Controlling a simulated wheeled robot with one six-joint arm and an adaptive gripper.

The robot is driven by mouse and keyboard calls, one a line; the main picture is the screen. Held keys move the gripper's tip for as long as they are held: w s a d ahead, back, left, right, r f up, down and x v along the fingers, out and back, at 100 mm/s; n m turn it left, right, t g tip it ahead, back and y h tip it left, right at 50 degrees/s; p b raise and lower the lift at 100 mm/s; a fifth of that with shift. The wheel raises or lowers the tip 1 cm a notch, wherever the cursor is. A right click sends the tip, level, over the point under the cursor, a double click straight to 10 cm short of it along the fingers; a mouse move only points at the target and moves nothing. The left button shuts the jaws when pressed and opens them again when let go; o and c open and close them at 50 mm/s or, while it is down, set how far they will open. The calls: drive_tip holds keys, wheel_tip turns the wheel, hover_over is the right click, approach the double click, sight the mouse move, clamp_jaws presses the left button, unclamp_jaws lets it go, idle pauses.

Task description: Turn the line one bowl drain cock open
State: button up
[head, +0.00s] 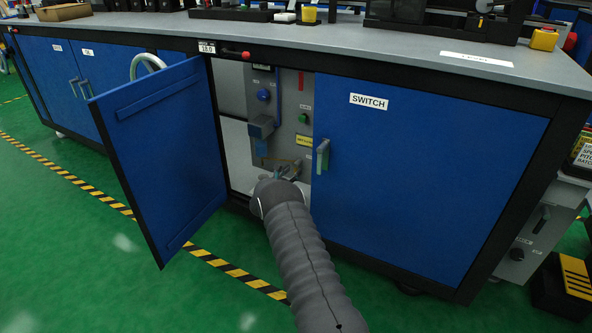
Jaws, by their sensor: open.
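My arm reaches from the bottom of the head view into an open cabinet bay under the bench. My gripper (288,171) is at the low part of the grey panel (277,143) inside, and it is open. Its fingertips are small and partly hidden behind my wrist. The bowl drain cock cannot be made out clearly; thin tan and grey parts show around the fingertips, and I cannot tell if they touch.
A blue door (165,150) stands open on the left. A closed door labelled SWITCH (430,170), with a grey handle (322,157), bounds the bay on the right. The panel carries a blue knob (264,96), a green button (303,118) and a yellow label (304,141).

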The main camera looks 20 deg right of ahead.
sight(295, 169)
drive_tip(key=shift+x, duration=1.65)
clamp_jaws()
